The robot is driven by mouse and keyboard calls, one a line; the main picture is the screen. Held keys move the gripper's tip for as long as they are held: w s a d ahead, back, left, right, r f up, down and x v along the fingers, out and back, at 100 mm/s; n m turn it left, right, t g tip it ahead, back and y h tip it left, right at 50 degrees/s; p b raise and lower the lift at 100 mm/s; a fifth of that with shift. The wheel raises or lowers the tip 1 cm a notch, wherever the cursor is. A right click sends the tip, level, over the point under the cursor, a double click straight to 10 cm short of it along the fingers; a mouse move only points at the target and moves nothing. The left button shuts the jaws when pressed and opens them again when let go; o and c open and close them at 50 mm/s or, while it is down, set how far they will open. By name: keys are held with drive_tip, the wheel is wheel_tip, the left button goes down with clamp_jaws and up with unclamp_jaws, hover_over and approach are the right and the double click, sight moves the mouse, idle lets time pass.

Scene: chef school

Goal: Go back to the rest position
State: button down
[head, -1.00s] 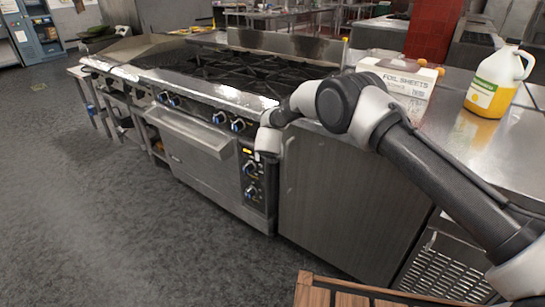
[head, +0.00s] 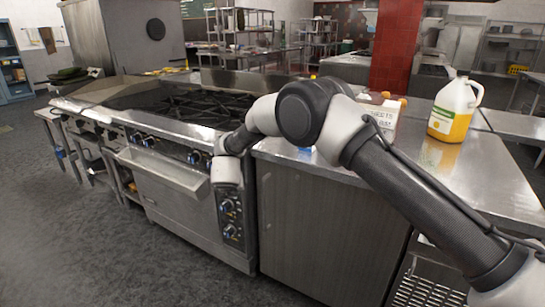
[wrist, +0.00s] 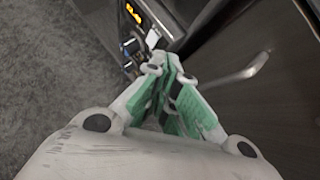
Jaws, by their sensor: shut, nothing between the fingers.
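My gripper (wrist: 163,68) shows in the wrist view, with white links and green pads; its fingers are together and nothing is between them. The fingers themselves cannot be made out in the head view.
A steel counter (head: 460,185) stands right of the stove, bearing a jug of yellow liquid (head: 453,112) and a foil sheets box (head: 383,115) partly behind my arm. A cabinet handle (wrist: 235,75) is close to my gripper. Open grey floor (head: 60,240) lies at left.

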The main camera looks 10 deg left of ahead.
drive_tip(key=s+a+f+n+g+y, duration=0.25)
drive_tip(key=s+n+y, duration=0.2)
drive_tip(key=n, duration=0.75)
drive_tip(key=s+d+r+n+g, duration=0.2)
drive_tip(key=s+d+r+n, duration=0.2)
drive_tip(key=n, duration=0.3)
drive_tip(key=s+d+r+n+h, duration=0.2)
drive_tip(key=s+d+r, duration=0.8)
drive_tip(key=d, duration=1)
drive_tip(key=s+d+r+n+h, duration=0.2)
drive_tip(key=s+d+r+n, duration=0.5)
drive_tip(key=d, duration=1.3)
drive_tip(key=s+d+r+n+h, duration=0.2)
drive_tip(key=s+d+r+n, duration=0.2)
drive_tip(key=s+d+r, duration=0.9)
drive_tip(key=s+d, duration=0.1)
drive_tip(key=d, duration=0.6)
drive_tip(key=shift+s+d+r+n, duration=0.3)
drive_tip(key=shift+n, duration=0.1)
